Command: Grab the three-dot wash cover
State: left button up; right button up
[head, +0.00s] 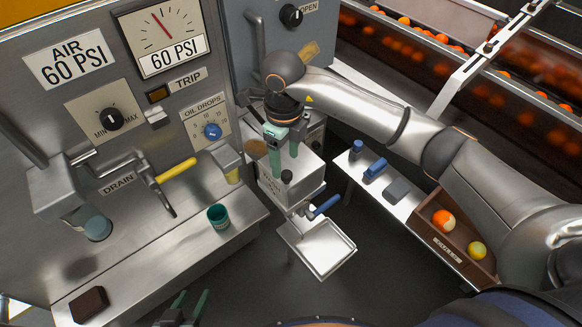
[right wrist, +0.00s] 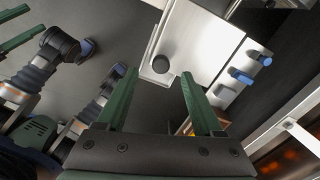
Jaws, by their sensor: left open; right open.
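A grey metal box (head: 278,183) stands in the middle of the head view, with faint lettering on its front and a small black knob (head: 287,176) on top. The dark round knob (right wrist: 161,64) shows between the fingers in the right wrist view, against a pale surface. I cannot make out three dots, so I cannot tell which part is the wash cover. My right gripper (head: 285,157) is open and empty, pointing down above the box and partly hiding its top. My left gripper (head: 186,307) is open and empty at the bottom edge, low and away from the box.
A shallow metal tray (head: 318,249) and a blue-handled lever (head: 325,207) are at the box's front. A green cup (head: 218,216) stands on the left steel bench (head: 150,262). A narrow right shelf (head: 405,208) carries blue handles and a fruit bin (head: 462,262).

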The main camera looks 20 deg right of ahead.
aim_at(287, 174)
jog(key=shift+s+d+f, duration=0.1)
jog(key=shift+f, duration=1.25)
jog(key=shift+s+d+f, duration=0.1)
jog(key=shift+f, duration=1.25)
grip_shut()
jog(key=shift+w+r, duration=0.1)
